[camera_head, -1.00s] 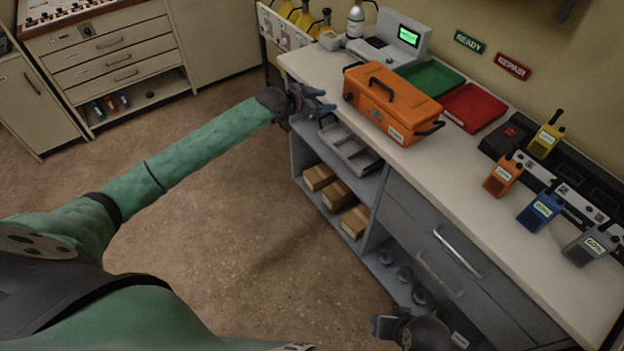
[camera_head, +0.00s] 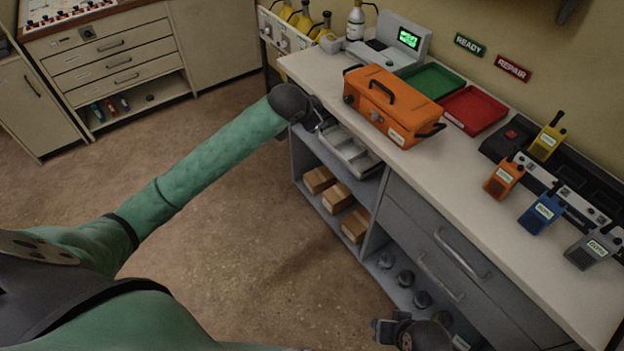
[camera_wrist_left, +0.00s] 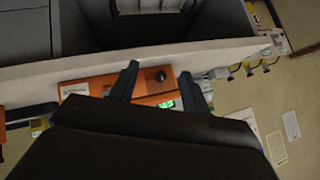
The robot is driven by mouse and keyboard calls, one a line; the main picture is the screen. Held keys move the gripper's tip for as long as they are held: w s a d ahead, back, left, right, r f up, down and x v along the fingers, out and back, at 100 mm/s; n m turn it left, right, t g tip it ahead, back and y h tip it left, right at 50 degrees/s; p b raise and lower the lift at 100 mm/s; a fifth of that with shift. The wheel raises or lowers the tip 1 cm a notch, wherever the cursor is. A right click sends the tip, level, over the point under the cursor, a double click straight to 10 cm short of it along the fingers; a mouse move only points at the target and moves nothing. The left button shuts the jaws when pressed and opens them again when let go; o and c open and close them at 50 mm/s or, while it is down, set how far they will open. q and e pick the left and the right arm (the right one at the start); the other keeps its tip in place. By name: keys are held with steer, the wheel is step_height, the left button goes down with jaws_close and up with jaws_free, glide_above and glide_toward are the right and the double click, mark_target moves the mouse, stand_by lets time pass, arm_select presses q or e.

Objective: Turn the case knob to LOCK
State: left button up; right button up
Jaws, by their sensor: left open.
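The orange case (camera_head: 395,101) stands closed on the white counter, with a black handle on its lid. Its dark round knob (camera_head: 349,99) is on the left end. In the left wrist view, the case's orange face (camera_wrist_left: 98,84) carries the knob (camera_wrist_left: 160,75), which appears between my spread fingers. My left gripper (camera_head: 322,114) is open and empty, just short of the case's knob end; my wrist hides much of it in the head view. Its fingers show in the wrist view (camera_wrist_left: 160,82). My right gripper (camera_head: 384,329) hangs low at the bottom edge; its opening is unclear.
A pulled-out grey tray (camera_head: 352,152) lies below the counter edge near my left gripper. Green (camera_head: 431,79) and red (camera_head: 473,109) trays lie behind the case. Several radios stand at the right, one orange (camera_head: 503,178). Counter (camera_head: 450,180) in front of them is clear.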

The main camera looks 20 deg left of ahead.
arm_select(q)
steer(key=s+d+f+n+b, duration=0.1)
steer(key=s+f, duration=0.3)
steer(key=s, duration=0.4)
steer(key=s+d+f+n+g+y+b, duration=0.1)
steer(key=s+d+f+b, duration=0.2)
steer(key=s, duration=0.4)
steer(key=shift+s+d+f+n, duration=0.25)
steer(key=shift+s+f+n, duration=0.1)
steer(key=shift+f, duration=0.4)
